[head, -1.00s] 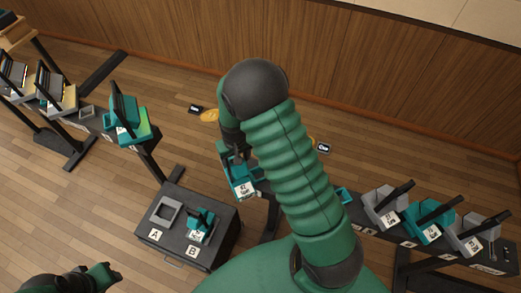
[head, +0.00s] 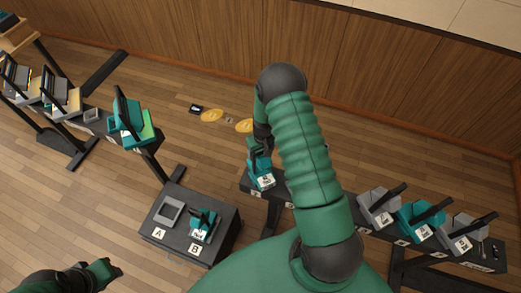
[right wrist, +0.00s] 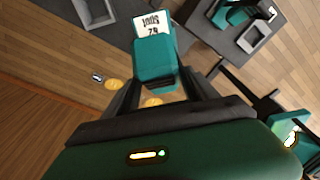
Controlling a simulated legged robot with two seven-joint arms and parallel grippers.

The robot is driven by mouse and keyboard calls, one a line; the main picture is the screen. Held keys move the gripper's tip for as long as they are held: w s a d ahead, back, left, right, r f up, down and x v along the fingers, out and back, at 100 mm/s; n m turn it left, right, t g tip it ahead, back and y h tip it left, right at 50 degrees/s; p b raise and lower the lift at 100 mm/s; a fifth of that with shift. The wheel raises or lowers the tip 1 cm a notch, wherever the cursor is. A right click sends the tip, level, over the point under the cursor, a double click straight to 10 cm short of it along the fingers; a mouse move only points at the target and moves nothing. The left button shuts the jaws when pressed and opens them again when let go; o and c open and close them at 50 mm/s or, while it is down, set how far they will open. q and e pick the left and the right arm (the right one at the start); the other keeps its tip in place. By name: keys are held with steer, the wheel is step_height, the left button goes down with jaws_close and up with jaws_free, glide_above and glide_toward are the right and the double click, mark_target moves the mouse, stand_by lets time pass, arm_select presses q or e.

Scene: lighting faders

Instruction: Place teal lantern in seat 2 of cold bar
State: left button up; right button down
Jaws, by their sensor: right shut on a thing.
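My right gripper (head: 260,150) is shut on a teal lantern (head: 258,165) with a white label and holds it over the left end of the right-hand dark bar (head: 246,184). The same lantern (right wrist: 155,65) sits between the fingers in the right wrist view, label facing away from the gripper. An empty grey seat (right wrist: 95,10) shows on a dark surface at the top left of that view. My arm hides the middle of the right bar. I cannot read which bar is cold or which seat is 2. My left gripper (head: 108,270) is at the lower left, its jaws unclear.
A dark box (head: 180,245) has an empty grey seat (head: 168,212) at A and another teal lantern (head: 203,222) at B. Grey and teal lanterns (head: 420,215) stand along the right bar. A second bar (head: 95,127) with lanterns is at upper left. Orange discs (head: 211,115) mark the floor.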

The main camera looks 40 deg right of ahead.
steer(key=shift+c, duration=1.2)
jaws_free()
steer(key=shift+d, duration=0.1)
steer(key=shift+r, duration=0.1)
